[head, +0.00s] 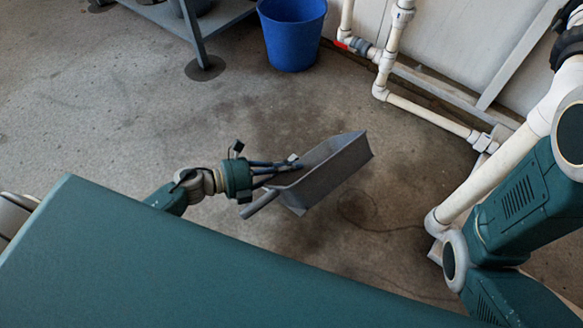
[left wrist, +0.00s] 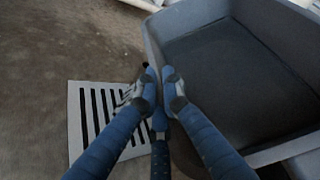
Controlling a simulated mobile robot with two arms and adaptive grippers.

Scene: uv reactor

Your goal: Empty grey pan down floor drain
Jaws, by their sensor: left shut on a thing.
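The grey pan (head: 325,172) is in the air beyond the front edge of my base in the head view, tilted, with a short handle (head: 260,204) at its lower left. My left gripper (head: 288,163) is shut on the pan at its near left rim. In the left wrist view the fingertips (left wrist: 160,84) close on the rim, and the pan's inside (left wrist: 235,75) looks dark, with no loose contents that I can make out. The floor drain (left wrist: 84,135), a pale slotted grate, shows below and left of the pan in that view. I cannot make out the drain in the head view.
A blue bucket (head: 292,35) stands at the back by the wall. A grey table (head: 222,17) with a footed leg is at the upper left. White pipes (head: 425,114) run along the wall on the right. The concrete floor on the left is clear.

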